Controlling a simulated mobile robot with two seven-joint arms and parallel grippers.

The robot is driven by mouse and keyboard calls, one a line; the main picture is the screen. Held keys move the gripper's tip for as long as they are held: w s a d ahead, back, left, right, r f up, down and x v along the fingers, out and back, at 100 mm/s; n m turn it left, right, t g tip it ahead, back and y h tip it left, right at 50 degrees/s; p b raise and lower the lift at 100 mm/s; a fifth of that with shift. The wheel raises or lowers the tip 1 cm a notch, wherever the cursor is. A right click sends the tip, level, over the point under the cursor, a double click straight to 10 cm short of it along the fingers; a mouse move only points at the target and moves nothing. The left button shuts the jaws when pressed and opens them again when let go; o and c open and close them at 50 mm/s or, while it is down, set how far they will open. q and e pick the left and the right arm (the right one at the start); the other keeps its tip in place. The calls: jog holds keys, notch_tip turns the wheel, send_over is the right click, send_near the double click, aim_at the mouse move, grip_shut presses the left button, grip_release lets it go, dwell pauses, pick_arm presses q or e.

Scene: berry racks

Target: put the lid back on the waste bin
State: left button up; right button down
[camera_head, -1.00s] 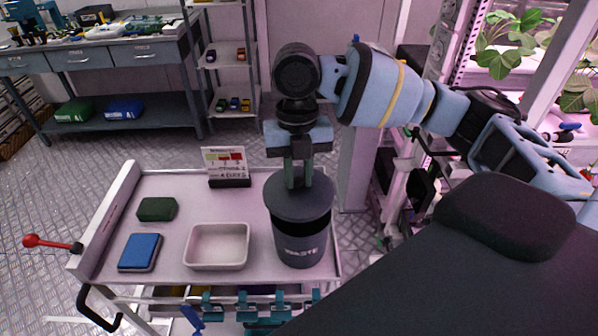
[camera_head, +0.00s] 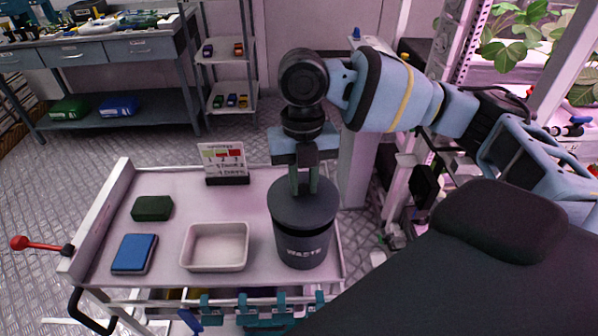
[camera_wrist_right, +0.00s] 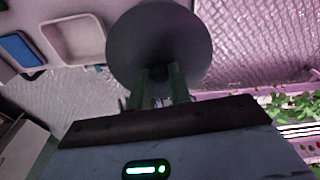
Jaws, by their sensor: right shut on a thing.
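The dark grey waste bin (camera_head: 302,248) stands upright at the right end of the trolley top, with "WASTE" on its front. The round dark lid (camera_head: 290,212) is at the bin's mouth and looks level; no clear gap shows, but I cannot tell whether it is fully seated. My right gripper (camera_head: 303,188) points down from above and is shut on the lid's knob. In the right wrist view the lid (camera_wrist_right: 150,30) shows as a dark disc, with the fingers (camera_wrist_right: 160,78) at its knob. The left gripper is not in view.
The trolley top (camera_head: 185,185) also bears a white tray (camera_head: 187,262), a blue box (camera_head: 134,254), a dark green box (camera_head: 152,208) and a small sign (camera_head: 223,162). A red-knobbed lever (camera_head: 20,243) sticks out at the left. A bench and shelves stand behind.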

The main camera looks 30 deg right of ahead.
jog(key=shift+f+b, duration=0.3)
jog(key=shift+f, duration=0.6)
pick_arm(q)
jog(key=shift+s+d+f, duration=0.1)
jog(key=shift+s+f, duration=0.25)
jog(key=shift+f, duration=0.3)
pick_arm(e)
jog(key=shift+f, duration=0.85)
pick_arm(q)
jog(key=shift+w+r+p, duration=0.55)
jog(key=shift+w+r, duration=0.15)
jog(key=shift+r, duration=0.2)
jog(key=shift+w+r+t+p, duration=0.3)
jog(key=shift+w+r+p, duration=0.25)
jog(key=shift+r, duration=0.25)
pick_arm(e)
jog(key=shift+f, duration=0.15)
dwell(1.2)
jog(key=c, duration=0.7)
grip_release()
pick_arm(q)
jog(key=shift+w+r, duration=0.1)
